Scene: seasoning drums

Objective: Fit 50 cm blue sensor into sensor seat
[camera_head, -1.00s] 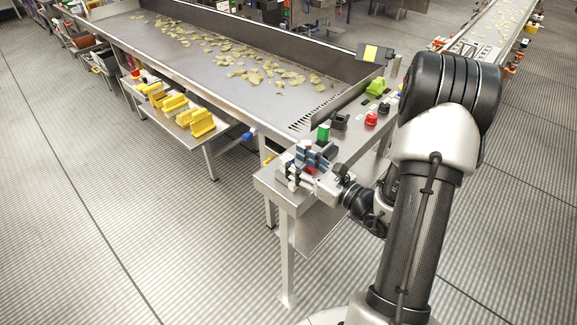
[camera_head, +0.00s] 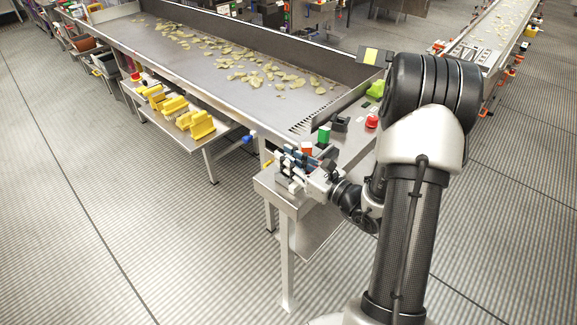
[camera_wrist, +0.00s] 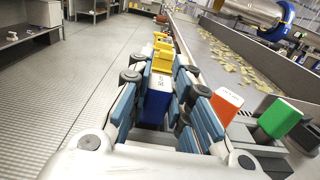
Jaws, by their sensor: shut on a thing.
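In the wrist view, a blue sensor (camera_wrist: 157,98) with a white, lettered label on top sits between the blue-grey pads of my gripper (camera_wrist: 158,84). The gripper is shut on it, with one finger on each side. The sensor's lower part is hidden by the gripper. In the head view my gripper (camera_head: 290,165) is over the near corner of the metal side table (camera_head: 264,181), with the sensor hard to pick out among the fingers. I cannot clearly make out a sensor seat.
An orange block (camera_wrist: 226,104) and a green block (camera_wrist: 279,118) stand to the right of the gripper. A red knob (camera_head: 371,121) is farther along the table. Yellow pieces (camera_head: 202,124) sit on a lower shelf. The conveyor (camera_head: 190,60) carries chips.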

